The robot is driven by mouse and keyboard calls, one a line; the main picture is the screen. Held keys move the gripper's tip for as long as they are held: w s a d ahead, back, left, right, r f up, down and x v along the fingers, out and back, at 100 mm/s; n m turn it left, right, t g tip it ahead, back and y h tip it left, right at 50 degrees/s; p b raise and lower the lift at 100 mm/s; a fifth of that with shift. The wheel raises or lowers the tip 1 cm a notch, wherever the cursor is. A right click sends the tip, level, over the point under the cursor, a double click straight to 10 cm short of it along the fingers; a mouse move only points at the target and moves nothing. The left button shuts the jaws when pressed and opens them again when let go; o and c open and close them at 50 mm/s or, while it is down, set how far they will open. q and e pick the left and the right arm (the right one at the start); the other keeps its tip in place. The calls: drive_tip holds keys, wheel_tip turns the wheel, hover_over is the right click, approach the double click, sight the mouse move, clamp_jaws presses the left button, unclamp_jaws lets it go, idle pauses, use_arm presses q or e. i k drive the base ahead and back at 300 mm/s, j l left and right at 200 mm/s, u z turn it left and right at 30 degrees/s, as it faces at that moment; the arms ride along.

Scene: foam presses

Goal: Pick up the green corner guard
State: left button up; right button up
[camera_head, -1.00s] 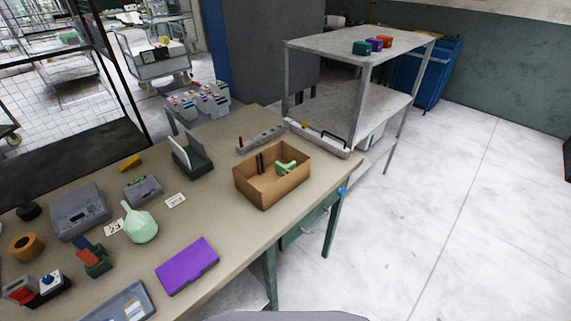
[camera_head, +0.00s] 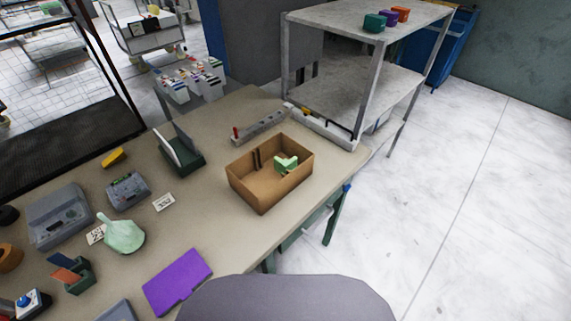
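A light green piece, apparently the green corner guard (camera_head: 286,164), lies in an open cardboard box (camera_head: 264,198) on the work table. It is small in the view, and the box walls hide its lower part. Dark upright pieces (camera_head: 256,160) stand beside it in the box. Neither of my grippers shows in the head view. A grey rounded part of my own body fills the bottom middle of the view.
The beige table (camera_head: 215,218) also holds a purple case (camera_head: 178,282), a pale green scoop-like object (camera_head: 122,234), a dark green holder (camera_head: 180,152) and grey devices. A metal shelf (camera_head: 366,20) with coloured blocks stands behind. The floor right of the table is clear.

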sight(281, 166)
drive_tip(key=k+l+u, duration=0.1)
drive_tip(key=l, duration=0.3)
drive_tip(key=k+l+u, duration=0.1)
drive_tip(key=l, duration=0.25)
drive_tip(key=k+l, duration=0.15)
drive_tip(key=l, duration=0.25)
drive_tip(key=k+l+u, duration=0.15)
drive_tip(key=l, duration=0.2)
